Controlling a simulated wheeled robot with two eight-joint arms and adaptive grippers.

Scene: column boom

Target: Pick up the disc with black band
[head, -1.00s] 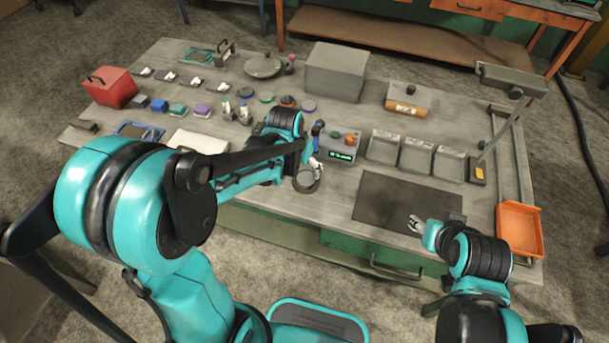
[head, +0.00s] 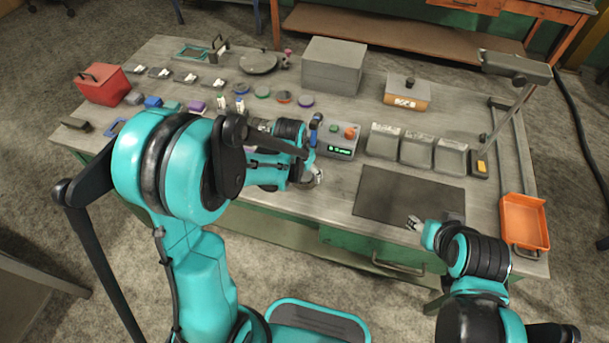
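Several small discs lie in a row at the back middle of the table. One with a dark rim and an orange-brown top (head: 284,97) looks like the disc with black band, though it is too small to be sure. It lies between a green-rimmed disc (head: 262,92) and a purple-rimmed disc (head: 306,100). My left gripper (head: 316,179) is over the table's front middle, well in front of the discs. Its fingers are small and partly hidden by the wrist, so their opening is unclear. My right gripper (head: 413,222) is over the dark mat's front edge, fingers apart and empty.
A grey control box (head: 342,153) with a green display stands just beyond my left gripper. Grey bins (head: 417,151), a dark mat (head: 400,190) and an orange tray (head: 525,222) are to the right. A large grey box (head: 333,68) stands behind the discs.

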